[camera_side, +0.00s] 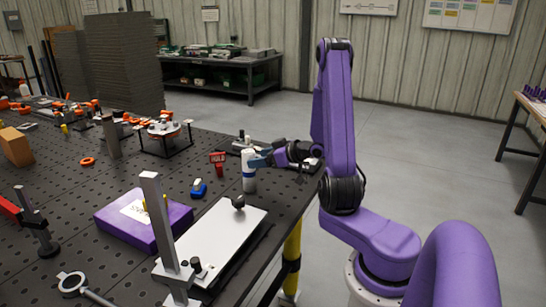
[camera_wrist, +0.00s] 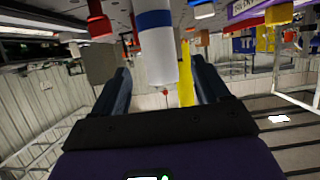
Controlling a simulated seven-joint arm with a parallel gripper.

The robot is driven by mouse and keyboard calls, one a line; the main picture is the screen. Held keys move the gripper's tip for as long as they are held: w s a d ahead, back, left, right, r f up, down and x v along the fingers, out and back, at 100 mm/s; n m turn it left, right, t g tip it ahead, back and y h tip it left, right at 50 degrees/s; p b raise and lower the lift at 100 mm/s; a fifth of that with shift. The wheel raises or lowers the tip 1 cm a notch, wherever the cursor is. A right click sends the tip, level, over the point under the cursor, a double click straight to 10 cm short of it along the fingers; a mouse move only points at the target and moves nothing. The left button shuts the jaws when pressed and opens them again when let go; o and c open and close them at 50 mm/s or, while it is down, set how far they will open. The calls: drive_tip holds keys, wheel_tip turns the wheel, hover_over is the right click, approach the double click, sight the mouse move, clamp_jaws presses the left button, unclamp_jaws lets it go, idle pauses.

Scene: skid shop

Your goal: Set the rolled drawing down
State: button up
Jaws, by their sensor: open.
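The rolled drawing (camera_side: 249,178) is a white tube with a blue band. It stands upright on the black perforated table (camera_side: 75,200), near its right edge. My gripper (camera_side: 254,160) reaches it from the right at the tube's upper part. In the wrist view, which looks upside down, the tube (camera_wrist: 160,55) lies between the two dark fingers of my gripper (camera_wrist: 162,85). The fingers are open, with gaps visible on both sides near the tube's end. Whether its far side touches anything is hidden.
A red HOLD sign (camera_side: 217,160) and a blue-and-white item (camera_side: 198,188) stand close left of the tube. A purple box (camera_side: 125,222) and a light plate with a black knob (camera_side: 222,232) lie nearer the camera. A metal post (camera_side: 158,225) rises in front.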

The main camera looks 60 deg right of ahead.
drive_tip(key=shift+v, duration=2.4)
